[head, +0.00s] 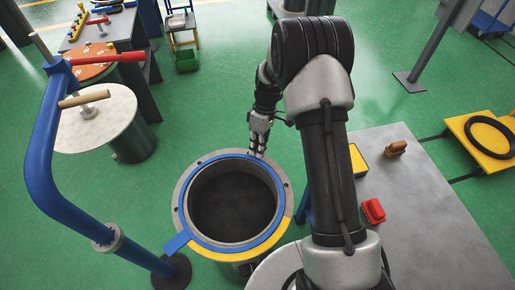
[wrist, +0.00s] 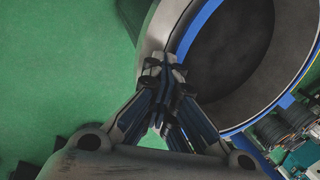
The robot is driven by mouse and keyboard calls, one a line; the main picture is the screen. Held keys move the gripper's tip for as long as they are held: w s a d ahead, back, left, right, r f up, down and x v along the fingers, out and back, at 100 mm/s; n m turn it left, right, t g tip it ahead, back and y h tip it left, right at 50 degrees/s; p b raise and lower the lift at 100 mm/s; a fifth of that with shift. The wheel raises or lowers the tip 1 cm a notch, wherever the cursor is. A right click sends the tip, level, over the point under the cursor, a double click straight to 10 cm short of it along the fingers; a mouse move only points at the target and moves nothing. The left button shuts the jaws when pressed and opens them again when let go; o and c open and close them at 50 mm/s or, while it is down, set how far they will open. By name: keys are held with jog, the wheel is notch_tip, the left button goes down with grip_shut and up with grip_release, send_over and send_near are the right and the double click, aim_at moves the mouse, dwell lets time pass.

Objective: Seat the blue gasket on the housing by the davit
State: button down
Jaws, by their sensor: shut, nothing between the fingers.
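The housing (head: 183,205) is a grey flanged cylinder with a dark open bore, standing beside the blue davit (head: 45,150). The blue gasket (head: 276,183) lies around the bore on the housing's top face, its tab reaching past the flange edge at the lower left. It looks flat, but I cannot tell whether it is exactly centred. My gripper (head: 256,153) is shut and empty at the housing's far rim. In the wrist view my gripper (wrist: 167,68) overlaps the rim beside the gasket (wrist: 203,20); I cannot tell if it touches.
A yellow arc (head: 270,243) marks the flange's near side. A grey table (head: 425,225) at the right holds a red block (head: 373,211) and a brown part (head: 396,149). A black ring (head: 489,137) lies on a yellow platform (head: 465,128). A round-topped drum (head: 95,130) stands behind the davit. Green floor is free behind the housing.

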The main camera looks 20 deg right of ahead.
jog(key=c, duration=2.3)
grip_release()
jog(key=o, duration=0.4)
jog(key=shift+p+v, duration=2.15)
jog(key=shift+v, duration=1.4)
jog(key=shift+f, duration=0.1)
